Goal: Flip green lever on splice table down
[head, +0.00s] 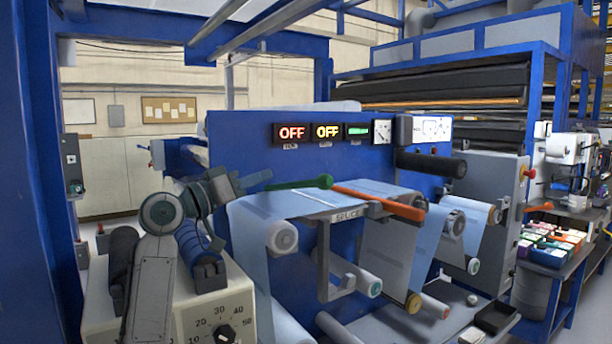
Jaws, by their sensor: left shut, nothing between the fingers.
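The splice table (340,205) is a pale, web-covered surface with a "SPLICE" label on its front edge. The green lever (300,184) lies nearly level across its back left part, with a round green knob at its right end. An orange lever (380,201) slopes down to the right across the table. My left gripper (262,178) is shut and empty, at the left of the green lever and close to its left end. I cannot tell whether they touch. My right gripper is not in view.
A blue panel above the table carries two lit "OFF" displays (309,132) and a gauge (382,131). Several rollers (282,238) stick out below and beside the table. A beige box with a dial (224,334) stands at the lower left. A side table with coloured boxes (553,250) is at right.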

